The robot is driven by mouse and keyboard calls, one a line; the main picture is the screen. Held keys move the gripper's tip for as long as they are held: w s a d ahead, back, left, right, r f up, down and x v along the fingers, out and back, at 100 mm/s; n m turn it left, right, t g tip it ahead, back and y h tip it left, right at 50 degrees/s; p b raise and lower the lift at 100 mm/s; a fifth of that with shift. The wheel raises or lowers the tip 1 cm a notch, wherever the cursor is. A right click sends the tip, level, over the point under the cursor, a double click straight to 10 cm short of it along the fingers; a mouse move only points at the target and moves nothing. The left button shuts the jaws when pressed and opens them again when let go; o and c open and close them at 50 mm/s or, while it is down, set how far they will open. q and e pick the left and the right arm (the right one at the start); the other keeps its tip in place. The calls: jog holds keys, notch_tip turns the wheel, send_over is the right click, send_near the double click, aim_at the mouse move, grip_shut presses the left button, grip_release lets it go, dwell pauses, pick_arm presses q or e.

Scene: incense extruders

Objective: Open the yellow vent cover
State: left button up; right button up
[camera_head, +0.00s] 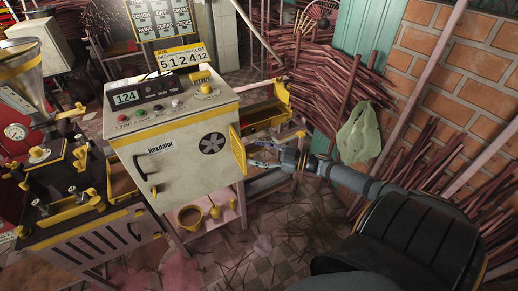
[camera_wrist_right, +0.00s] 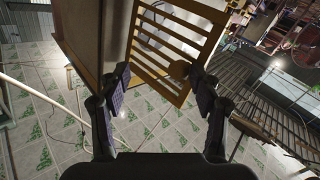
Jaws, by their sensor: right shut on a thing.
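The yellow vent cover (camera_head: 238,150) is on the right side of the white machine (camera_head: 180,160) and stands out from it at an angle. My right gripper (camera_head: 262,160) is at the cover, coming in from the right. In the wrist view its fingers (camera_wrist_right: 162,92) are spread on either side of the cover's lower part, holding it, with one finger close to the knob. The exact contact is partly hidden. My left gripper is not in view.
A yellow-edged tray (camera_head: 283,92) stands behind the cover on the right. Bundles of sticks (camera_head: 320,75) and a green bag (camera_head: 361,133) are by the brick wall. A yellow bucket (camera_head: 190,217) sits low under the machine. Tiled floor (camera_head: 285,235) is open in front.

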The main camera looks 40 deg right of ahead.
jog(key=shift+w+d, duration=0.1)
jog(key=shift+w, duration=0.05)
jog(key=v, duration=0.7)
jog(key=shift+s, duration=0.25)
jog(key=shift+s+r, duration=0.1)
jog(key=shift+d, duration=0.1)
